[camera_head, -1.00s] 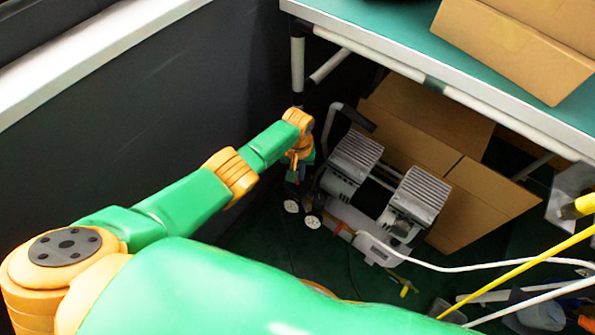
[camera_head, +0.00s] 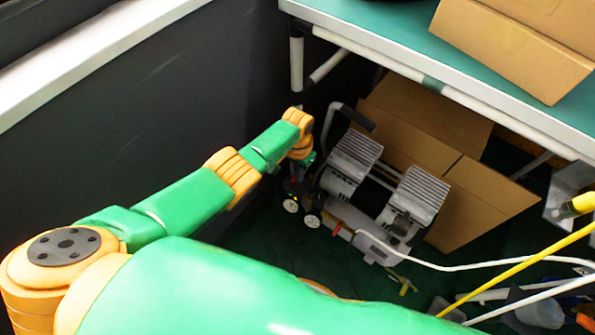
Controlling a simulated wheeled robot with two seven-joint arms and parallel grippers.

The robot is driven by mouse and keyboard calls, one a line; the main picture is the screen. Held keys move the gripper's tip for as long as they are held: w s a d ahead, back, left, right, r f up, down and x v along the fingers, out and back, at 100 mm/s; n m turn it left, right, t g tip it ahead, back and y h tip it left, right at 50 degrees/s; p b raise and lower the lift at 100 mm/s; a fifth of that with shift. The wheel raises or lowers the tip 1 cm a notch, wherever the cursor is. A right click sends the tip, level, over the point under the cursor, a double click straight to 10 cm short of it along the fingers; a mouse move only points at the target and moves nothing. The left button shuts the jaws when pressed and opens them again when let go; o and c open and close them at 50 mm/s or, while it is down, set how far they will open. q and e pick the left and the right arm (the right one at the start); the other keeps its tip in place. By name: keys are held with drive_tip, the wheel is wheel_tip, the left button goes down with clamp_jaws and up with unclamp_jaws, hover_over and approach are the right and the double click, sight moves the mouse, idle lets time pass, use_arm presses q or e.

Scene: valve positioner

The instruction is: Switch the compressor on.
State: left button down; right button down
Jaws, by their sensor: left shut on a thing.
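The compressor (camera_head: 382,192) stands on the dark floor under the table, with two grey ribbed motor heads, a silver tank and a black handle. My left arm reaches in from the left, and my left gripper (camera_head: 300,183) is at the compressor's left end, near its small wheels. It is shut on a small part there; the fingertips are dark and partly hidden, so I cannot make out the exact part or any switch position. My right gripper is not in view.
A table (camera_head: 478,98) with a green top overhangs the compressor. An open cardboard box (camera_head: 478,205) stands just behind it. A white hose (camera_head: 460,267) runs right from the compressor. A dark wall is on the left. Loose tools and a yellow pole (camera_head: 530,263) are at lower right.

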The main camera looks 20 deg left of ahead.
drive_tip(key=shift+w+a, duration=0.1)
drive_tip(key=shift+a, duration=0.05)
use_arm(q)
drive_tip(key=c, duration=0.9)
unclamp_jaws()
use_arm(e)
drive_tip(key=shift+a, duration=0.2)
use_arm(q)
drive_tip(key=shift+r+p, duration=0.3)
wheel_tip(320, 180, up, 3)
drive_tip(key=p, duration=0.3)
drive_tip(key=shift+r, duration=0.2)
wheel_tip(320, 180, up, 3)
drive_tip(key=shift+r+p, duration=0.15)
drive_tip(key=shift+p, duration=1.05)
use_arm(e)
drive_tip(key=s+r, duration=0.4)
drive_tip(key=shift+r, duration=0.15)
